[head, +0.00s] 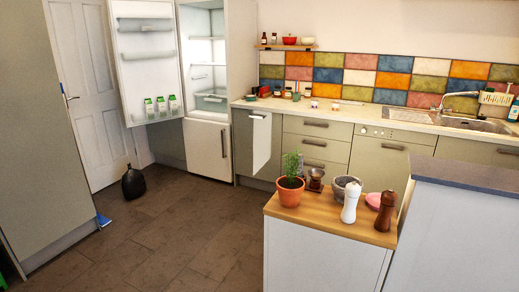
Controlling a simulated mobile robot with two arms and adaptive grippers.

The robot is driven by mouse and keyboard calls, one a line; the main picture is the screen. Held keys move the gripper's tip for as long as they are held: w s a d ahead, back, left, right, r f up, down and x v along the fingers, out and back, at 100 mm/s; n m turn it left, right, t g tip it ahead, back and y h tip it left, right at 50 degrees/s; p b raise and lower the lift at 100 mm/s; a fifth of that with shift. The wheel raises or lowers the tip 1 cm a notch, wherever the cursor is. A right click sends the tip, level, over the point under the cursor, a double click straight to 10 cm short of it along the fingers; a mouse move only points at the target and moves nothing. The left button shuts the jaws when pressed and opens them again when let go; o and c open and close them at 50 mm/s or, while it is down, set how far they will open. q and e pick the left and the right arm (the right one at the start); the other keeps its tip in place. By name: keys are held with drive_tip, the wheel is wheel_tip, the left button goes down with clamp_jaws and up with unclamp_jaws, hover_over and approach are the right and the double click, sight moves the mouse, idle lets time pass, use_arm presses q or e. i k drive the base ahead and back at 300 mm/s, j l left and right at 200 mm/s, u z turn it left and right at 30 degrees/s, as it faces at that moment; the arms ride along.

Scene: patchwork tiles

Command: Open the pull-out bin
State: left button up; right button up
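No unit in the head view is clearly marked as the pull-out bin. A narrow base-cabinet front (262,143) beside the fridge stands out from the counter line, with a handle near its top. I cannot tell whether it is a hinged door or a pull-out, and its inside is hidden. The other base fronts, including the drawers (316,129) and the front with a bar handle (380,165), look closed. Neither of my grippers is in view.
The upper fridge door (146,60) hangs open at the back. A wood-topped island (333,226) with a potted plant (290,186) and mills stands in front of the cabinets. A black object (134,183) sits on the floor. The floor (165,230) left of the island is mostly clear.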

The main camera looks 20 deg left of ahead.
sight(258, 135)
drive_tip(key=i+j+u, duration=0.7)
drive_tip(key=u, duration=0.2)
drive_tip(key=i+j+u, duration=0.2)
drive_tip(key=u, duration=0.15)
drive_tip(key=i+j+u, duration=0.1)
drive_tip(key=i+u, duration=0.65)
drive_tip(key=i+z, duration=0.3)
drive_tip(key=i, duration=0.15)
drive_tip(key=i+j+z, duration=0.25)
drive_tip(key=i, duration=0.2)
drive_tip(key=i+l+z, duration=0.2)
drive_tip(key=i+z, duration=0.2)
drive_tip(key=i+l+z, duration=0.1)
drive_tip(key=i+z, duration=0.7)
drive_tip(key=k+j, duration=0.05)
drive_tip(key=k, duration=0.05)
